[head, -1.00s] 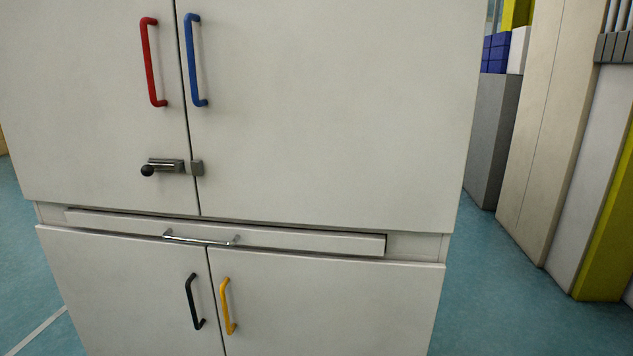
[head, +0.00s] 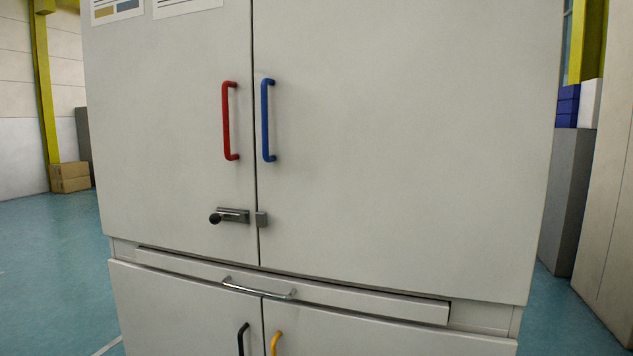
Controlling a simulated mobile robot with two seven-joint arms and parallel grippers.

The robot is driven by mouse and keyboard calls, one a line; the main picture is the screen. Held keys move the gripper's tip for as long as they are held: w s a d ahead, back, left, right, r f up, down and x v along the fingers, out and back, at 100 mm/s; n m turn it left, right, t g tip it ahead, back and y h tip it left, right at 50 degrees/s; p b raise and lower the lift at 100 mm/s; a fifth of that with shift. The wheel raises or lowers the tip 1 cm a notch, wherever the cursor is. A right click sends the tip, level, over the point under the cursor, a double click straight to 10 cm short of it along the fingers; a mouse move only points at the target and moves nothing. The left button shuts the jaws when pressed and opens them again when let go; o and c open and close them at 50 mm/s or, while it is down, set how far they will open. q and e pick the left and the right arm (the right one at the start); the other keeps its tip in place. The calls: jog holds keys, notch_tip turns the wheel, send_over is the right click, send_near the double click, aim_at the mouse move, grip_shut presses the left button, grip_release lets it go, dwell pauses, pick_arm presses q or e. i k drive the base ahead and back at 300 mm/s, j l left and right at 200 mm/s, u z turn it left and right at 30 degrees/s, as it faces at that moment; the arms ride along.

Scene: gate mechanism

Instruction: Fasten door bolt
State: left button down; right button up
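The door bolt (head: 232,215) is a small grey metal slide with a round black knob (head: 215,218) at its left end. It sits low on the left upper door (head: 165,150) of a white cabinet. A grey catch block (head: 261,219) sits on the right upper door (head: 400,150), just across the seam. A small gap shows between bolt and catch, and I cannot tell whether the rod bridges it. Both upper doors look closed. Neither of my grippers is in view.
A red handle (head: 227,121) and a blue handle (head: 267,120) flank the seam. Below are a drawer with a chrome handle (head: 259,289) and lower doors with black (head: 242,339) and yellow (head: 276,343) handles. Open floor (head: 50,270) lies left; grey and beige panels stand right.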

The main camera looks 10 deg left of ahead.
aim_at(215, 219)
jog(key=u, duration=1.25)
